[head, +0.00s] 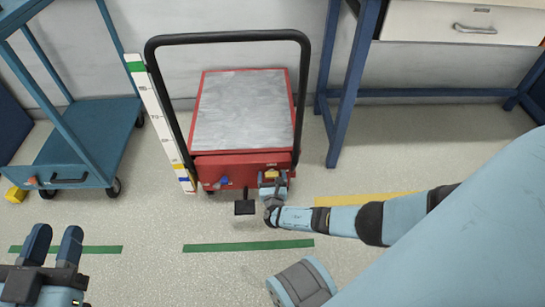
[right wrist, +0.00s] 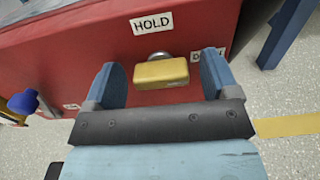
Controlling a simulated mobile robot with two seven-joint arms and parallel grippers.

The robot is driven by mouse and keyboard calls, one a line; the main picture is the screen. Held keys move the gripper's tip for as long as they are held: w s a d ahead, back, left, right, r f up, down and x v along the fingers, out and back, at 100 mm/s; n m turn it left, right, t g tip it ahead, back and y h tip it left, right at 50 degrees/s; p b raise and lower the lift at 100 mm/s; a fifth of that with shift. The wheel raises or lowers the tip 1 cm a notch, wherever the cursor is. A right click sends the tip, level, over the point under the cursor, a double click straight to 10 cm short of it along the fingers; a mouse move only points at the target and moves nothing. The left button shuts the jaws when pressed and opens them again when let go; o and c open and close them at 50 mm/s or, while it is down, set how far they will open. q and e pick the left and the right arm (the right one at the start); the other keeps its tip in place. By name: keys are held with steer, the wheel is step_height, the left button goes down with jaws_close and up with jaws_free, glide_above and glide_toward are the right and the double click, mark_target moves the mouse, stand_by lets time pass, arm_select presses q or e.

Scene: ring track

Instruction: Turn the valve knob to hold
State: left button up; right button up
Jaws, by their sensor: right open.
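The valve knob (right wrist: 160,72) is a yellow block on a grey shaft on the red front of the cart. In the right wrist view its long side lies nearly level, below the HOLD label (right wrist: 152,23). It also shows in the head view (head: 271,173). My right gripper (head: 273,186) is at the cart's front, open, with one blue finger on each side of the knob and gaps visible between. A second label (right wrist: 207,57) at the right is partly hidden by a finger. My left gripper (head: 56,232) is open and empty at the lower left, far from the cart.
The red cart (head: 200,120) has a grey top and a black push handle (head: 228,36). A blue knob (right wrist: 24,102) is at its left front, beside a measuring board (head: 160,120). A blue trolley (head: 85,130) stands left, a workbench (head: 350,90) right.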

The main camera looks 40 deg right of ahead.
steer(key=c, duration=0.9)
